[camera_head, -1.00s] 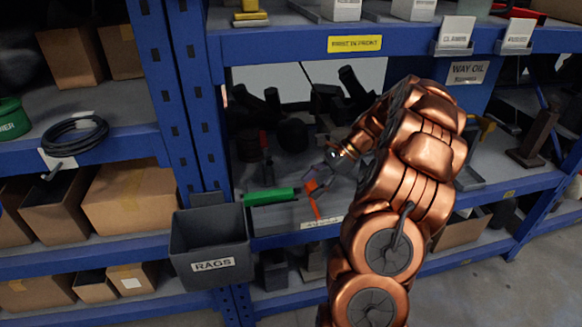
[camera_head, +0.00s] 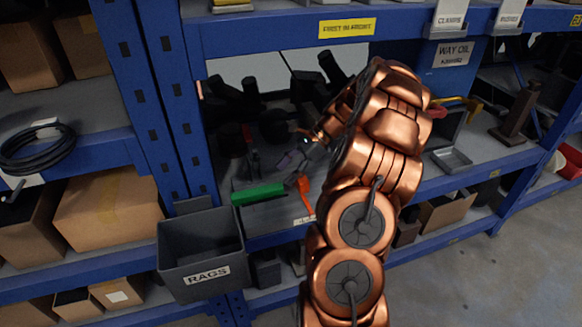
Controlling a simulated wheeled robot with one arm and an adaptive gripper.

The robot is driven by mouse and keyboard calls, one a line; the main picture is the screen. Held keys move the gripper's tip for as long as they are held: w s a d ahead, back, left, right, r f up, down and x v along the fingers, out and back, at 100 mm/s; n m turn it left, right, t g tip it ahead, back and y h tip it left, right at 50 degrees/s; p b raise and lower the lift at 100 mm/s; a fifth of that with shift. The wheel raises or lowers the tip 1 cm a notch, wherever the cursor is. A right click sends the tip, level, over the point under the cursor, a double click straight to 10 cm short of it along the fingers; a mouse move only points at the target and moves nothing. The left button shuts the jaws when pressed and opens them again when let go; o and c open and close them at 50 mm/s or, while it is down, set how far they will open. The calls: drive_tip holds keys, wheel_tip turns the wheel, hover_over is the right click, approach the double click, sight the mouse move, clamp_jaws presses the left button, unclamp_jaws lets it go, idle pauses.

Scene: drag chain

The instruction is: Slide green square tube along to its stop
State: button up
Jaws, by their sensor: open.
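The green square tube (camera_head: 258,194) lies on the middle shelf near its front edge, at the left end of the bay, close to the blue upright. The fingers are small in the picture, so I cannot tell whether one touches the tube's end. No separate stop can be made out; the tube's left end is close to the upright.
A grey bin marked RAGS (camera_head: 203,252) hangs at the front left of the blue upright (camera_head: 176,110). Several dark objects (camera_head: 236,95) stand behind the tube. A grey tray (camera_head: 452,160) lies to the right of my arm. The shelf overhead (camera_head: 270,32) limits height.

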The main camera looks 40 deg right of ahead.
sight(272, 187)
drive_tip(key=x, duration=0.6)
drive_tip(key=shift+f+b, duration=0.1)
drive_tip(key=shift+b, duration=0.25)
drive_tip(key=shift+c, duration=0.4)
clamp_jaws()
